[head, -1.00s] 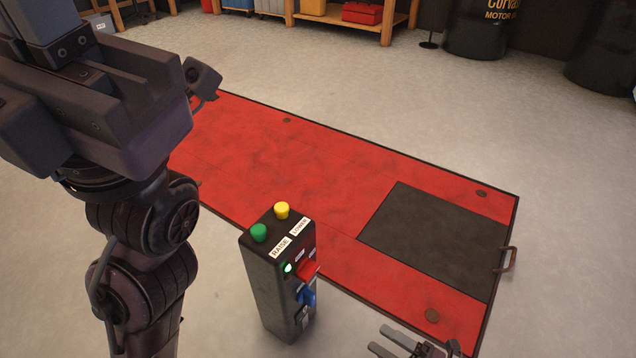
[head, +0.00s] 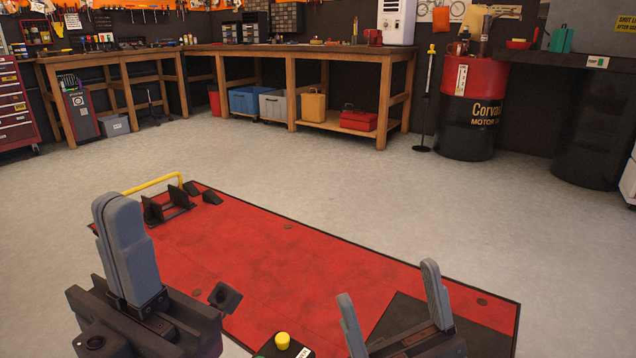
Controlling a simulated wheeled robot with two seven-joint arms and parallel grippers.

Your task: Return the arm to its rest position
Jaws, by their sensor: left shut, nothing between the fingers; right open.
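My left gripper (head: 116,205) points upward at the lower left of the head view. Its grey fingers are pressed together with nothing between them. My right gripper (head: 388,282) is at the bottom, right of centre, with its two grey fingers apart and empty. It overlaps the dark panel of the red lift platform (head: 270,265) in the picture. The top of the black control box (head: 299,350) just shows at the bottom edge, between the grippers, with its yellow button (head: 282,340). The rest of the box is cut off. Neither gripper is seen touching anything.
A black wheel chock with a yellow bar (head: 155,184) stands at the platform's far left end. Wooden workbenches (head: 300,52) line the back, with bins beneath. A red and black oil drum (head: 470,125) stands at the right. The grey floor (head: 330,180) between is clear.

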